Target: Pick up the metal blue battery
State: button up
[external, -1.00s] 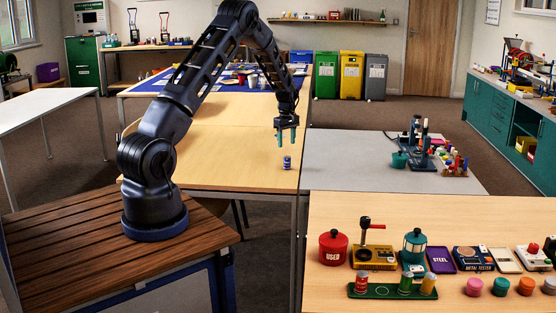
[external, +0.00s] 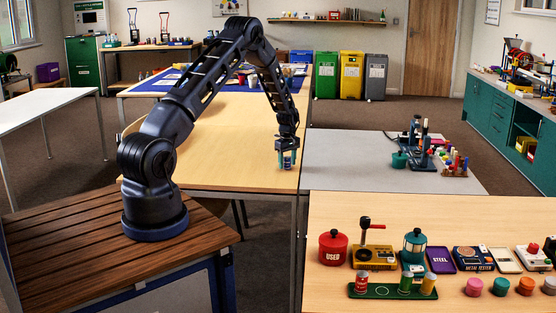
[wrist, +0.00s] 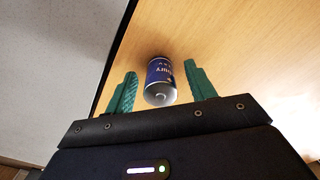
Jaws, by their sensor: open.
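The blue metal battery (wrist: 160,80) stands on the wooden table near its right edge, with a silver end and light lettering. In the wrist view it lies between the two green fingers of my gripper (wrist: 160,88), with a visible gap on either side. In the external view my gripper (external: 287,160) is lowered over the battery (external: 287,163), which shows only partly between the fingers. My gripper is open, and the fingers reach down on both sides of the battery.
The wooden table (external: 225,170) is bare around the battery. A grey table (external: 345,165) with small devices adjoins at the right. The nearer bench (external: 330,215) holds a red pot (external: 333,247), a green tray (external: 375,292) with several cylinders, and testers.

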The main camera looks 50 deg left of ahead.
jog(key=c, duration=1.1)
jog(key=shift+r, duration=0.1)
